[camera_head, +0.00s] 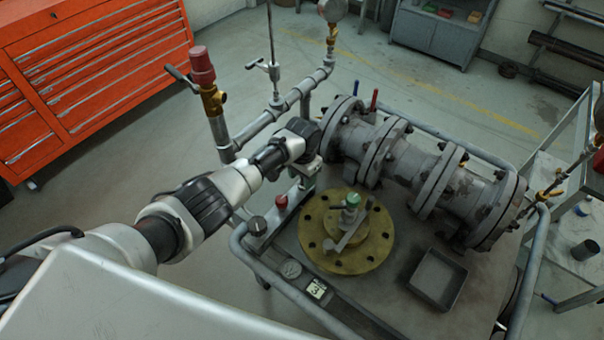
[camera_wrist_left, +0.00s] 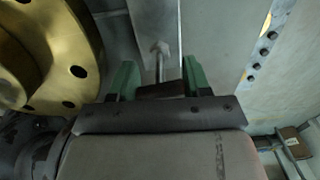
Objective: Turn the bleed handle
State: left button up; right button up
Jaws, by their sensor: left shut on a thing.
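My left gripper (camera_head: 307,180) points down beside the grey flanged pipe valve (camera_head: 400,160), at the left side of the cart top. In the left wrist view its green fingers (camera_wrist_left: 158,80) stand apart, with a dark piece and a thin metal rod with a pale end (camera_wrist_left: 160,50) between them. I take this to be the bleed handle; the gripper is shut on it. In the head view the wrist and fingers hide the handle, so its angle cannot be told there. My right gripper is not in view.
A brass flange (camera_head: 325,262) with a green-topped fitting (camera_head: 353,200) lies right of the gripper. A red knob (camera_head: 281,202) stands close by it. Pipework with a red-capped valve (camera_head: 202,68) rises behind the arm. An open dark tray (camera_head: 438,278) sits at the cart's right.

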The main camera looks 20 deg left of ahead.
pick_arm(q)
jog(key=n+p, duration=0.1)
jog(key=n, duration=0.2)
jog(key=shift+r+n+p, duration=0.1)
jog(key=shift+n+p, duration=0.2)
jog(key=shift+p, duration=0.05)
jog(key=n+p, duration=0.1)
jog(key=n, duration=0.2)
jog(key=shift+n, duration=0.3)
jog(key=n+p, duration=0.1)
jog(key=n, duration=0.2)
jog(key=shift+n, duration=0.3)
jog(key=shift+n+p, duration=0.4)
jog(key=shift+n, duration=1.7)
jog(key=o, duration=0.9)
